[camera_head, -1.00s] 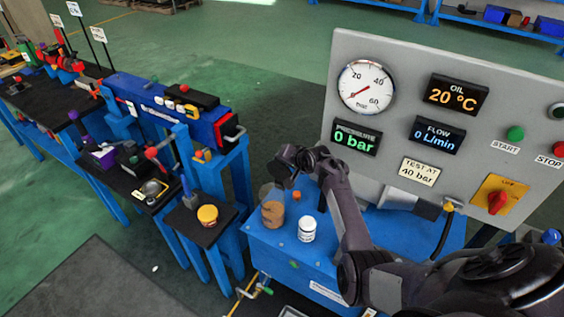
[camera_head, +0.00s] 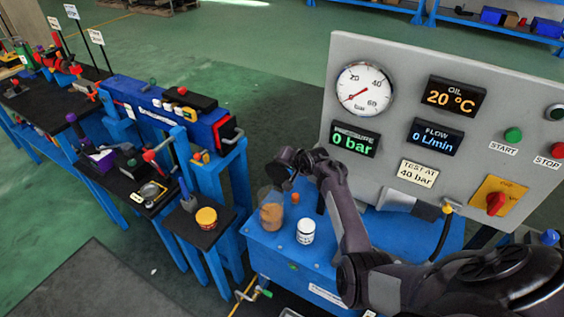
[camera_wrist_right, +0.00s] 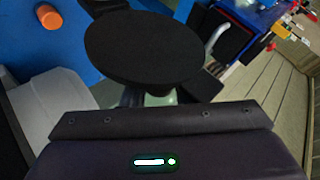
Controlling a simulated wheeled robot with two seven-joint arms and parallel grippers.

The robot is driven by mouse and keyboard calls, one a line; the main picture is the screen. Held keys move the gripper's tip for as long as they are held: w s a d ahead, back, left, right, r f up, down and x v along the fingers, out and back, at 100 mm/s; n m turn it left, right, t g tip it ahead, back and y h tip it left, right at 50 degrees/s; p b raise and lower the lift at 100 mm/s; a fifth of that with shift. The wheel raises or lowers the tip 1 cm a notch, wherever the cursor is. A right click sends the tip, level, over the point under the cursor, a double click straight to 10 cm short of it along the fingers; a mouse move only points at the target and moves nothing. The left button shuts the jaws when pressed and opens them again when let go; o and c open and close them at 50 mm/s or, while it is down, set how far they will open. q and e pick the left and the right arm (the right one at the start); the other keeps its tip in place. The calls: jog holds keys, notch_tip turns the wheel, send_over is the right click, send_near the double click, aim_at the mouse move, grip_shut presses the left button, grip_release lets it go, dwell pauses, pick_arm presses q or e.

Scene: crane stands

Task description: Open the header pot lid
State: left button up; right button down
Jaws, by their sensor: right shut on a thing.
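The header pot (camera_head: 271,212) is a clear pot with brown contents, upright on the blue bench. A round black lid (camera_wrist_right: 145,45) fills the upper middle of the right wrist view. My right gripper (camera_head: 284,172) is at the pot's top in the head view. It is shut on the lid, but its fingertips are mostly hidden behind the disc in the wrist view. I cannot tell whether the lid touches the pot rim. My left gripper is not in view.
An orange cylinder (camera_head: 295,198) and a white jar (camera_head: 306,231) stand close beside the pot. The grey gauge panel (camera_head: 400,60) rises behind my right arm.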

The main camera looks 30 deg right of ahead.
jog(key=shift+s+d+f, duration=0.2)
jog(key=shift+d+f, duration=0.05)
jog(key=shift+d, duration=0.1)
jog(key=c, duration=1.6)
grip_release()
jog(key=o, duration=0.4)
jog(key=shift+w+d+f, duration=0.15)
jog(key=shift+d+f, duration=0.05)
jog(key=shift+o, duration=0.2)
jog(key=shift+a+r, duration=0.2)
jog(key=shift+a, duration=0.1)
jog(key=v, duration=0.7)
jog(key=shift+s+r, duration=0.2)
jog(key=shift+s, duration=0.05)
jog(key=shift+d, duration=0.1)
jog(key=shift+c, duration=0.2)
